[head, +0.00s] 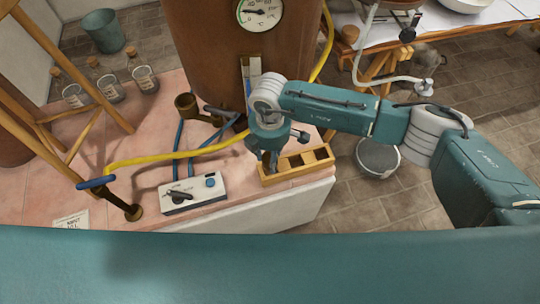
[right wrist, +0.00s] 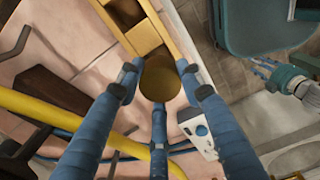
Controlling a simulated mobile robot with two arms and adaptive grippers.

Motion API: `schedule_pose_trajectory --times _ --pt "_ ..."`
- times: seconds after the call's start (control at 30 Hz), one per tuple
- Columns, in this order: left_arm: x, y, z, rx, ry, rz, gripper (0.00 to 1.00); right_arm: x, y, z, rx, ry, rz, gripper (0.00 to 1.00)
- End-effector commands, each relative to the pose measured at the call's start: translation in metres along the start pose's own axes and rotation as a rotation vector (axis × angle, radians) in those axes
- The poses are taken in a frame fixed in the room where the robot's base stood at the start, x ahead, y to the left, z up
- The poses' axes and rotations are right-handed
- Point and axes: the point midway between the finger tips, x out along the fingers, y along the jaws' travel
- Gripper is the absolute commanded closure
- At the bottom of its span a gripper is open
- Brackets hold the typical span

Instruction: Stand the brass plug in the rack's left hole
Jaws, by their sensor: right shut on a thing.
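The wooden rack (head: 318,172) stands at the front right corner of the pink bench, with open square holes in its middle and right. My right gripper (head: 268,160) is over the rack's left end, pointing down. In the right wrist view its blue fingers (right wrist: 162,92) are closed round the brass plug (right wrist: 160,78), whose round top shows between them. The rack's edge and an open hole (right wrist: 124,12) show just beyond the plug. The plug's lower end is hidden, so I cannot tell how deep it sits. What looks like my left gripper (right wrist: 284,80) shows small at the right.
A white control box (head: 194,194) with a blue knob lies left of the rack. A yellow hose (head: 160,158) and blue tubes cross the bench. A brown boiler (head: 215,60) stands behind. Corked bottles (head: 110,88) stand at the left.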

Motion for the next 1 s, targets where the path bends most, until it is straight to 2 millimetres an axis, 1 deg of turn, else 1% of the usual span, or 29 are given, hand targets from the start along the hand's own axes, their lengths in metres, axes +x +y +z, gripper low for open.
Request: schedule_pose_trajectory --times 0.6,1.0 --pt "0.0058 0.0 0.0011 0.0 -0.001 0.0 0.58 0.0076 0.0003 -0.0003 0.0 0.001 0.001 0.93" --pt "0.0059 -0.0001 0.0012 0.0 -0.001 0.0 0.58 0.0079 0.0003 -0.0003 0.0 0.0 0.001 0.93"
